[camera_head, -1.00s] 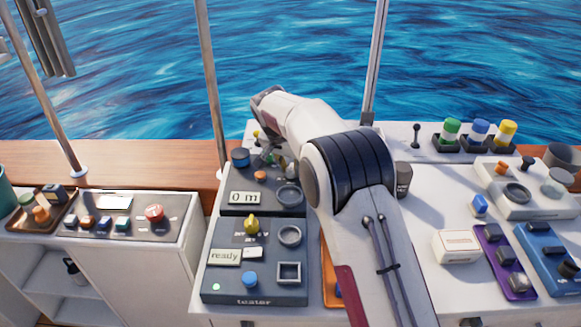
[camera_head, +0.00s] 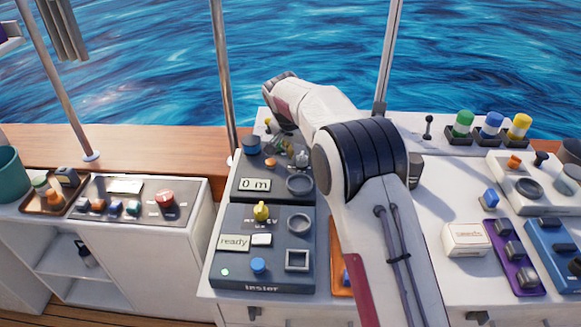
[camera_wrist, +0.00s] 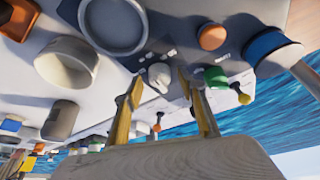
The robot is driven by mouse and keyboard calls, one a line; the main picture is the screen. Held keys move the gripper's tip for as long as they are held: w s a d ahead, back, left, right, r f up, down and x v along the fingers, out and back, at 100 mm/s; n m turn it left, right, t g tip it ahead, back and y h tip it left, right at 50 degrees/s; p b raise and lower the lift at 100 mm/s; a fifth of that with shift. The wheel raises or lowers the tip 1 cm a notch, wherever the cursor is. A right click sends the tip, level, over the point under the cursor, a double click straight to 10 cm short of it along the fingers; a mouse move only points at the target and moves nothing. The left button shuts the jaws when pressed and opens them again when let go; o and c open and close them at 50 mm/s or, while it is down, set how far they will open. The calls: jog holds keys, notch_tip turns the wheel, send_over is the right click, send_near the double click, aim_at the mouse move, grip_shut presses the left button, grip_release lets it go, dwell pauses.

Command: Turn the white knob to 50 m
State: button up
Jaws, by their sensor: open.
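The white knob (camera_wrist: 159,76) sits on the dark upper panel, between the two fingers of my gripper (camera_wrist: 160,88) in the wrist view. The fingers are open, one on each side of the knob, with gaps showing. In the head view the knob (camera_head: 302,159) is small and close to my arm, which partly covers that area. The display (camera_head: 255,184) on the same panel reads 0 m. Small pale marks lie around the knob, too small to read.
An orange button (camera_wrist: 211,37), a green knob (camera_wrist: 215,77) and a blue knob (camera_wrist: 268,47) are close by in the wrist view. A large grey ring (camera_wrist: 113,25) is on the other side. The tester panel (camera_head: 230,276) stands in front, with a yellow knob (camera_head: 261,211).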

jog(key=shift+s+r, duration=0.2)
jog(key=shift+r, duration=0.3)
jog(key=shift+s+a, duration=0.8)
jog(key=shift+s, duration=1.05)
jog(key=shift+s+a, duration=0.8)
jog(key=shift+s, duration=1)
jog(key=shift+s+a, duration=0.8)
jog(key=shift+s, duration=1.05)
